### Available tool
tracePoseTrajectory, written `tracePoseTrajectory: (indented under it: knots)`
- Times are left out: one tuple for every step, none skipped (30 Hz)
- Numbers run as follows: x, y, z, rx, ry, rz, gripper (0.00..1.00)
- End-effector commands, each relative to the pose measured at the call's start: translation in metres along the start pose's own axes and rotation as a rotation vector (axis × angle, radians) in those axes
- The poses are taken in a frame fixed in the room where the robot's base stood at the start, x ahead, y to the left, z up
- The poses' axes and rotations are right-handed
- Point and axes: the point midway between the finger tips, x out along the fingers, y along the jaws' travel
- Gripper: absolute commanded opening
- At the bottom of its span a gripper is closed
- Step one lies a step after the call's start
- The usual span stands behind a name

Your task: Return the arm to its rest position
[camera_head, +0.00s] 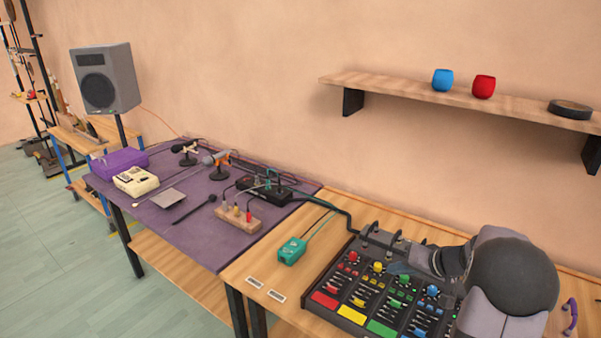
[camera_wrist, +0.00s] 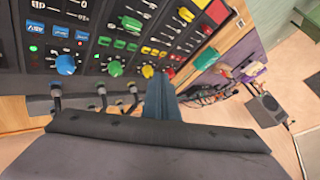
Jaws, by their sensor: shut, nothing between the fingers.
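My gripper (camera_head: 400,268) is at the right in the head view, at the end of my grey and black arm. It is over the back part of a dark mixing console (camera_head: 325,285) with coloured knobs, faders and pads. In the wrist view my gripper (camera_wrist: 161,82) shows as narrow blue-grey fingers held together, with nothing between them. The console (camera_wrist: 105,45) fills the top of that view. I cannot tell how far the fingertips are above its surface.
A teal box (camera_head: 292,250) sits left of the console. A purple-covered table (camera_head: 190,230) holds microphones, cables and small devices. A speaker (camera_head: 104,78) stands at the left.

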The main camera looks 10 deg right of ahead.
Motion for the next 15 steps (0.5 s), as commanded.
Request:
tracePoseTrajectory:
  knots:
    - [0.002, -0.012, 0.009, -0.008, -0.029, -0.002, 0.0]
    - [0.002, -0.019, 0.016, -0.013, -0.051, 0.0, 0.0]
    - [0.004, -0.031, 0.028, -0.019, -0.087, 0.003, 0.0]
    - [0.004, -0.04, 0.038, -0.025, -0.116, 0.007, 0.0]
    - [0.004, -0.05, 0.05, -0.032, -0.15, 0.012, 0.0]
    - [0.003, -0.063, 0.067, -0.041, -0.198, 0.022, 0.0]
    - [0.002, -0.073, 0.082, -0.052, -0.237, 0.032, 0.0]
    - [0.0, -0.084, 0.098, -0.063, -0.277, 0.045, 0.0]
    - [-0.004, -0.096, 0.12, -0.08, -0.331, 0.066, 0.0]
    - [-0.008, -0.104, 0.137, -0.097, -0.371, 0.085, 0.0]
    - [-0.013, -0.111, 0.155, -0.113, -0.408, 0.105, 0.0]
    - [-0.02, -0.119, 0.178, -0.14, -0.457, 0.137, 0.0]
    - [-0.027, -0.124, 0.194, -0.16, -0.489, 0.163, 0.0]
    - [-0.033, -0.127, 0.21, -0.181, -0.518, 0.19, 0.0]
    - [-0.042, -0.13, 0.23, -0.21, -0.552, 0.225, 0.0]
